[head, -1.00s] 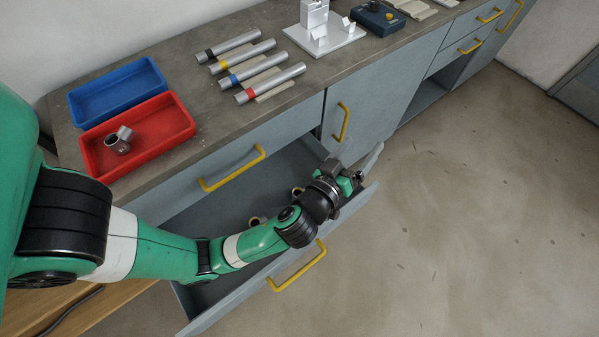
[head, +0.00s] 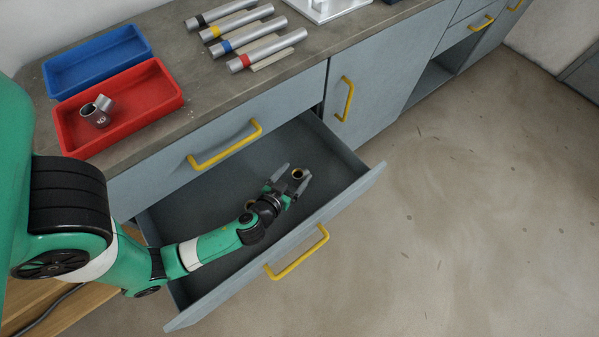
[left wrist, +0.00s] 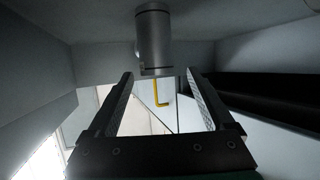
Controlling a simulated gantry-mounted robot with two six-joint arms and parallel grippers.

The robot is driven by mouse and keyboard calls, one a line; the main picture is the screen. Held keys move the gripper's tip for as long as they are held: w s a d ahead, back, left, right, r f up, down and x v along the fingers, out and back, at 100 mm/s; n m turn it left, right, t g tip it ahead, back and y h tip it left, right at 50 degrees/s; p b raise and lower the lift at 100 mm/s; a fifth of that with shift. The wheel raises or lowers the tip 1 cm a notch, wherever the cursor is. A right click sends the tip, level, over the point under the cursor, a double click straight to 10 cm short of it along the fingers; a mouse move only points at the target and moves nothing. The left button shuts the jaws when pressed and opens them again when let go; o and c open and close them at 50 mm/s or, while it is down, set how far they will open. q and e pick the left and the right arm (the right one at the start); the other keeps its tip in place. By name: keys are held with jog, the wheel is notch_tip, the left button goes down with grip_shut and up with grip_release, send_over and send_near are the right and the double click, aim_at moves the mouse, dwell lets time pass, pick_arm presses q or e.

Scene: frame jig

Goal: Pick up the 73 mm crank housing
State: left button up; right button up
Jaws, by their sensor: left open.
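My left gripper (head: 294,170) is over the open drawer (head: 228,178), its two fingers spread. In the left wrist view a grey cylinder (left wrist: 154,38) with dark bands lies just ahead of the open fingers (left wrist: 160,75), in line with the gap. I cannot read a size on either, so I cannot tell which is 73 mm. My right gripper is not in view.
The drawer's walls and front with its yellow handle (head: 298,253) surround the gripper. On the worktop stand a red bin (head: 150,92) holding grey fittings (head: 96,115), an empty blue bin (head: 98,60) and several colour-banded tubes (head: 266,50). The drawer floor is otherwise largely clear.

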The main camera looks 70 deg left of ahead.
aim_at(301, 170)
pick_arm(q)
jog(key=shift+b+x, duration=0.7)
jog(key=shift+x, duration=2.05)
jog(key=shift+d+f, duration=0.2)
jog(key=shift+d, duration=0.05)
jog(key=shift+c, duration=0.4)
grip_shut()
